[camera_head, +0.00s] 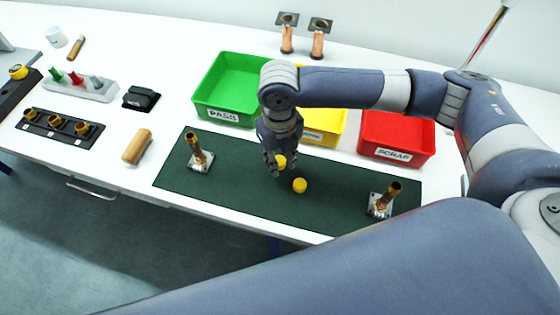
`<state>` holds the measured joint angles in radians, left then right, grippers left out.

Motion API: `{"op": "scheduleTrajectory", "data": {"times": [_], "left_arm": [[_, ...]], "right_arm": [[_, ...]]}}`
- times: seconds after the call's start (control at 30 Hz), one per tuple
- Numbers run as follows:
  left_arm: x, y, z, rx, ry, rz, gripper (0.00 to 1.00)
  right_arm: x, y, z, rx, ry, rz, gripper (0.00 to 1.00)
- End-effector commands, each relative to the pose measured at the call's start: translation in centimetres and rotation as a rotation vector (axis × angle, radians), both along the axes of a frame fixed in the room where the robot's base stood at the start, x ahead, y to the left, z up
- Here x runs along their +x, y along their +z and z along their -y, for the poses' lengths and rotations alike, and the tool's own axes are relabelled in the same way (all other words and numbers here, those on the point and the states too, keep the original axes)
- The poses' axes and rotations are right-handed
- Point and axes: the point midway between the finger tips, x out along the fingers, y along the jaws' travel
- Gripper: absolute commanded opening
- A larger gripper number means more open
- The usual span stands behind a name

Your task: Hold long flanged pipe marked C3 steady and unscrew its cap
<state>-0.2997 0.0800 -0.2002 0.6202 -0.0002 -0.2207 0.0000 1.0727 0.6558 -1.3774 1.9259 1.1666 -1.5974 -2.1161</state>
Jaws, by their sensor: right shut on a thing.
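My right gripper (275,167) hangs above the dark green mat (240,190), shut on a yellow cap (281,162). Another yellow cap (300,186) is just right of and below the gripper, on the mat. A brass pipe with a square silver flange (200,165) stands on the left of the mat. A second flanged brass pipe (383,204) is at the mat's right end, leaning a little. Neither shows a cap on its upper end. I cannot read a C3 mark on either pipe. My left gripper is not in view.
A green PASS bin (203,108), a yellow bin (337,133) partly behind my arm, and a red SCRAP bin (428,148) line the mat's far side. Two copper pipes with dark square flanges (287,20) (320,25) stand behind. A wooden cylinder (137,146) and black fittings rack (60,124) are left.

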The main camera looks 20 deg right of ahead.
Motion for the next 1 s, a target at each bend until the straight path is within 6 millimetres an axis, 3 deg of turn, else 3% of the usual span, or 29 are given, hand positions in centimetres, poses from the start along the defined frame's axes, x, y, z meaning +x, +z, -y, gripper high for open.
{"op": "scheduleTrajectory", "data": {"times": [0.2, 0.57, 0.6, 0.67, 1.0], "left_arm": [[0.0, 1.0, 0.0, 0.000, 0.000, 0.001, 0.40], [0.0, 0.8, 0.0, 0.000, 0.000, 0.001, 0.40], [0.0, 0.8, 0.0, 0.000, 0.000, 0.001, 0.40], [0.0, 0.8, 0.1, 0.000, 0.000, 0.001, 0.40], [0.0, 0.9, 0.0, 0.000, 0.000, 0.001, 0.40]], "right_arm": [[-0.3, -2.5, -0.1, 0.000, 0.002, -0.005, 0.00], [-0.3, -2.9, -0.1, 0.000, 0.002, -0.004, 0.00], [-0.2, -2.9, -0.1, 0.000, 0.002, -0.003, 0.31], [-0.3, -2.9, -0.1, 0.000, 0.002, -0.004, 0.45], [-0.3, -2.8, -0.1, 0.000, 0.002, -0.004, 0.45]]}}
